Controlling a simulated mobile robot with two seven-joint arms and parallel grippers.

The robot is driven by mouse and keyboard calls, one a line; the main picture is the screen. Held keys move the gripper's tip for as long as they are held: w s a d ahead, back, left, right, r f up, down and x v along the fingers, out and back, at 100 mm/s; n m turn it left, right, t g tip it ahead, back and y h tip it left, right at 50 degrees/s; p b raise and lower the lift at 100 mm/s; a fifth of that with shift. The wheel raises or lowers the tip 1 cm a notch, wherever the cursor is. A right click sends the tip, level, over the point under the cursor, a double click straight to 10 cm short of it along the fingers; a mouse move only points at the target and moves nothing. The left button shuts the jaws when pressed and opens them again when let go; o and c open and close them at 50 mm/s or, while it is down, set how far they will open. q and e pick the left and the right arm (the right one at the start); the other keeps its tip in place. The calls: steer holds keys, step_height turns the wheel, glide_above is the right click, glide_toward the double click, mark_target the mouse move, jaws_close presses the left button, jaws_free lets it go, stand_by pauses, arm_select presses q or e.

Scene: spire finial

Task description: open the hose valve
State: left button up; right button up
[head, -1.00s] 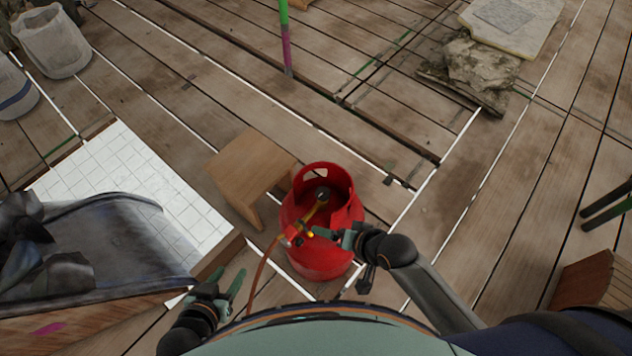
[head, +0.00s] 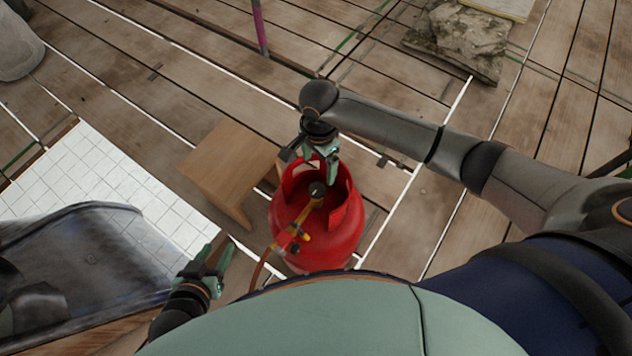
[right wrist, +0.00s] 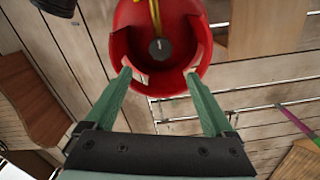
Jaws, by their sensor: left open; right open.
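A red gas cylinder (head: 342,237) stands upright on the plank floor in the head view. Inside its collar is a dark round knob (head: 317,189), with a yellow fitting (head: 303,219) and an orange hose (head: 259,270) leading down from it. My right gripper (head: 325,174) is above the collar's far edge, fingers pointing down. My left gripper (head: 216,257) is open and empty, left of the cylinder.
A wooden stool (head: 225,165) stands close to the cylinder's left. A white tiled slab (head: 110,180) with a dark sheet-like object (head: 85,255) lies further left. A stone block (head: 460,40) is at the back. Planks right of the cylinder are bare.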

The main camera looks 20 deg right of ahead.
mark_target(318, 188)
step_height(318, 188, down, 10)
steer(key=b, duration=0.3)
steer(key=shift+r, duration=0.1)
steer(key=shift+f, duration=0.45)
